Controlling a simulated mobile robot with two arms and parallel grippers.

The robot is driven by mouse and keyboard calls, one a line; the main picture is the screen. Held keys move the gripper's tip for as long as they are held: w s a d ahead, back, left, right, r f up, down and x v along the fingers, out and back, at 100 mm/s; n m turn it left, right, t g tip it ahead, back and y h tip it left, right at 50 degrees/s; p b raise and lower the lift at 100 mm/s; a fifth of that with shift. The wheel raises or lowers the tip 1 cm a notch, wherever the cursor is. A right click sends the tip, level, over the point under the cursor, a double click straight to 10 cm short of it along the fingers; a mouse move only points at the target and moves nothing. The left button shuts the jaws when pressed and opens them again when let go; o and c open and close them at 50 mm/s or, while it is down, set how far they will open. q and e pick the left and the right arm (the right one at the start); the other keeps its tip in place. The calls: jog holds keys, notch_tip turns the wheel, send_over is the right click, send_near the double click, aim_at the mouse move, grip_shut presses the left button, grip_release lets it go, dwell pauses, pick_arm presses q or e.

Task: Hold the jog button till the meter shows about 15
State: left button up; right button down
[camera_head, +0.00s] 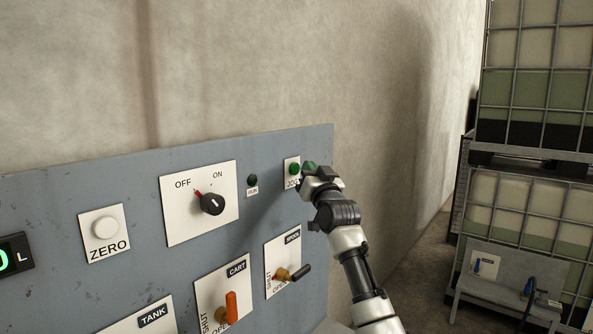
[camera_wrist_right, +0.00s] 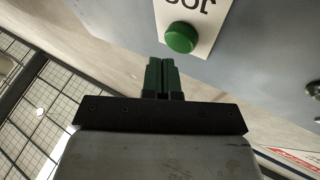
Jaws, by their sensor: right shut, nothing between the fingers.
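The green jog button (camera_head: 293,169) sits on a white plate at the upper right of the grey panel. It also shows in the right wrist view (camera_wrist_right: 181,37), with the upside-down jog label above it. My right gripper (camera_head: 309,167) is shut and empty, just to the right of the button. In the wrist view its closed green fingertips (camera_wrist_right: 161,62) lie just below and left of the button, and look apart from it. The meter (camera_head: 14,255) is cut by the left edge; a green 0 and an L show. My left gripper is not in view.
A rotary switch (camera_head: 211,203) has its red pointer toward OFF. The run lamp (camera_head: 252,180) is dark. A white zero button (camera_head: 105,227) and the cart (camera_head: 231,306) and spool (camera_head: 290,274) valve handles are on the panel. Caged tanks (camera_head: 540,75) stand at right.

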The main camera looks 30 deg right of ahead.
jog(key=shift+w, duration=0.15)
jog(key=shift+w+a, duration=0.2)
jog(key=shift+w, duration=0.1)
jog(key=shift+w+a+p, duration=0.15)
jog(key=shift+w+p, duration=0.15)
jog(key=shift+w, duration=0.1)
dwell(7.2)
